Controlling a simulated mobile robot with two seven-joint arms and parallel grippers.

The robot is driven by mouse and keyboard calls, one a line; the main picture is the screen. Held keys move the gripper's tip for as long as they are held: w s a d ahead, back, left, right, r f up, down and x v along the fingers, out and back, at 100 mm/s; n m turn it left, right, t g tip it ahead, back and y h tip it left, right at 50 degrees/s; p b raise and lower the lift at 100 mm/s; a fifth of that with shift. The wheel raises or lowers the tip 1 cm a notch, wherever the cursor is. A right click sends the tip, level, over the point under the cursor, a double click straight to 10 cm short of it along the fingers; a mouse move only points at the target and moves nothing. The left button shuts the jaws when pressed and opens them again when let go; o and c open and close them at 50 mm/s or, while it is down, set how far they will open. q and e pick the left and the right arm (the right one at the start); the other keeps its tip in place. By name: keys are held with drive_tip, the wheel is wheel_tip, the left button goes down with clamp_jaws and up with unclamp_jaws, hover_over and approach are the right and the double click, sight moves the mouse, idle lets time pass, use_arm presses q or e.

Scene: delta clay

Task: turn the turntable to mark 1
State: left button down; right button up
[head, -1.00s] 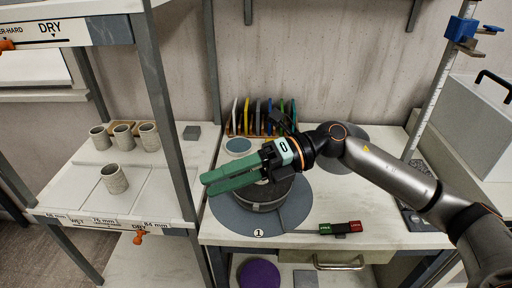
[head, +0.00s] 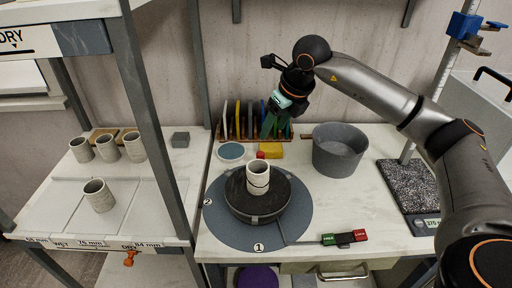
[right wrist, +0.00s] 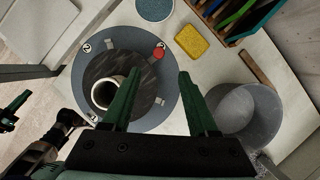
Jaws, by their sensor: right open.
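The turntable (head: 240,208) has a dark round top on a wider grey disc with number tags. Tag 1 (head: 258,247) is at its front and tag 2 (head: 208,202) at its left. A pale ringed cup (head: 258,172) stands upright on the top. A red knob (head: 260,155) shows at the back; it also shows in the right wrist view (right wrist: 158,53). My right gripper (head: 270,125) is open and empty, raised behind the turntable, apart from it. Green fingers at the left edge of the right wrist view look like my left gripper (right wrist: 14,112); their opening is unclear.
A green and red FREE/LOCK switch (head: 344,239) lies front right. A grey bucket (head: 338,152), yellow sponge (head: 271,150) and blue round dish (head: 231,152) stand behind. A shelf with several cups is on the left.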

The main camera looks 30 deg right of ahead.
sight(261, 153)
drive_tip(key=x, duration=1.1)
drive_tip(key=shift+a+f+p, duration=0.1)
drive_tip(key=shift+f+p, duration=0.25)
clamp_jaws()
idle(0.8)
